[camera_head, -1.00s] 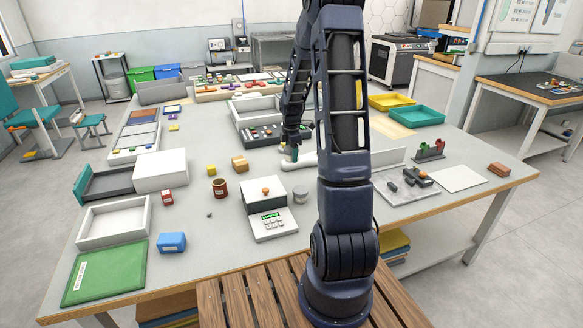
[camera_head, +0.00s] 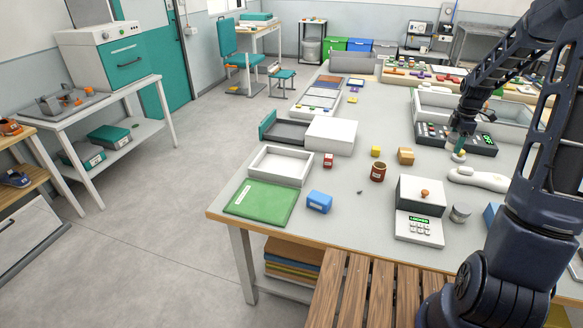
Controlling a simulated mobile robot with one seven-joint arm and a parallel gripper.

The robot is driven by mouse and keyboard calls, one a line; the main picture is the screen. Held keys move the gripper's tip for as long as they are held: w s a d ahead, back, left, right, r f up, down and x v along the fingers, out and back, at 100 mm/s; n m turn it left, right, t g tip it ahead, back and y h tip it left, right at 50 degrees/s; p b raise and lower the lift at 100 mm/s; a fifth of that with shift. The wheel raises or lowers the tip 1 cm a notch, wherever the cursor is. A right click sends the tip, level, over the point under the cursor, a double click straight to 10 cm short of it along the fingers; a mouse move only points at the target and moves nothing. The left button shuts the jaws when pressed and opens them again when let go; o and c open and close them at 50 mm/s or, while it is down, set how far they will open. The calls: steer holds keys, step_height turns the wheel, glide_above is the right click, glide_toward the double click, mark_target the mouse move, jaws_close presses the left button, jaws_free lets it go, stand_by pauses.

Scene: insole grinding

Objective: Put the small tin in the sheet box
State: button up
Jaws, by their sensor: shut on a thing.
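My gripper (camera_head: 459,150) is at the right of the picture, above the table beside a dark control panel. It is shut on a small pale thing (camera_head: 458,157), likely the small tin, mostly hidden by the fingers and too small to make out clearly. An open, empty white box (camera_head: 309,173) stands on the left part of the table, behind a green mat. Behind it is a dark grey tray with a teal end (camera_head: 267,124), beside a white block (camera_head: 331,134). I cannot tell which of these is the sheet box. My gripper is well to the right of both.
A green folder (camera_head: 262,203) and a blue box (camera_head: 319,202) lie near the front edge. The table around the cup has free room.

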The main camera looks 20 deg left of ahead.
steer(key=w+a+n, duration=0.2)
steer(key=w+a, duration=0.2)
steer(key=a, duration=1.3)
steer(key=n, duration=0.6)
glide_above(290, 171)
step_height(290, 171, down, 20)
steer(key=shift+s+r, duration=0.15)
steer(key=shift+r, duration=0.1)
steer(key=shift+f, duration=0.1)
steer(key=o, duration=1)
steer(key=shift+o, duration=0.2)
